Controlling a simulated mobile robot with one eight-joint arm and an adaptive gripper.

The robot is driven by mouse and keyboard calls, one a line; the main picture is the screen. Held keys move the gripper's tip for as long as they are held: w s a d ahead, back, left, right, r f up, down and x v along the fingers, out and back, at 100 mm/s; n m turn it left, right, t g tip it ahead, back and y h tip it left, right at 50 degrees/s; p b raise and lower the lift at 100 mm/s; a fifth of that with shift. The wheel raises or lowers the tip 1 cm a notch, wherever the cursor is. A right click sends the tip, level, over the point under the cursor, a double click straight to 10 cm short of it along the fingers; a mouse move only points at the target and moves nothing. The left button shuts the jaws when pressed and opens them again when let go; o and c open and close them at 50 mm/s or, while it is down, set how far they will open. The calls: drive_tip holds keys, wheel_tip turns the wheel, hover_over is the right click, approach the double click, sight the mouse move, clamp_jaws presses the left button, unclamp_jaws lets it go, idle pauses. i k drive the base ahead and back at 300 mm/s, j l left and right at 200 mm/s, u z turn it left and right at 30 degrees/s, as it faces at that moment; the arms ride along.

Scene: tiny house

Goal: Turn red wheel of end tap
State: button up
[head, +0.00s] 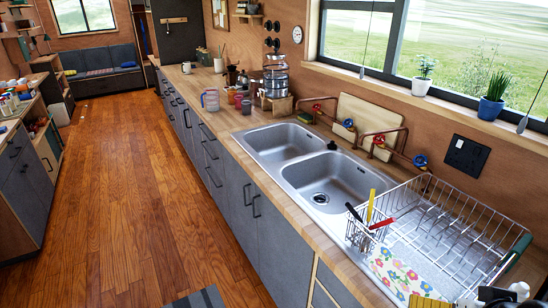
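Copper pipe taps run along the wall behind the double sink. A small red wheel (317,107) is at the far end of the row. Another red wheel (379,140) is nearer, behind the near basin. A blue wheel (349,124) sits between them, and a second blue wheel (420,161) is at the near end, by the dish rack. The wheels are small, so I cannot tell how far each is turned. My gripper is not in view.
The steel sink (290,150) is set into a wooden counter. A wire dish rack (440,225) with utensils stands at its near side. Cutting boards (368,118) lean behind the pipes. A metal canister (275,78) and jars stand beyond. The wooden floor (130,190) is clear on the left.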

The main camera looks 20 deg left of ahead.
sight(316, 106)
drive_tip(key=i+j, duration=0.35)
drive_tip(key=j, duration=0.2)
drive_tip(key=i+j, duration=0.35)
drive_tip(key=j, duration=0.2)
drive_tip(key=i+j+u, duration=0.1)
drive_tip(key=i+j, duration=0.25)
drive_tip(key=j, duration=0.2)
drive_tip(key=i+j, duration=0.4)
drive_tip(key=j+u, duration=0.05)
drive_tip(key=j, duration=0.05)
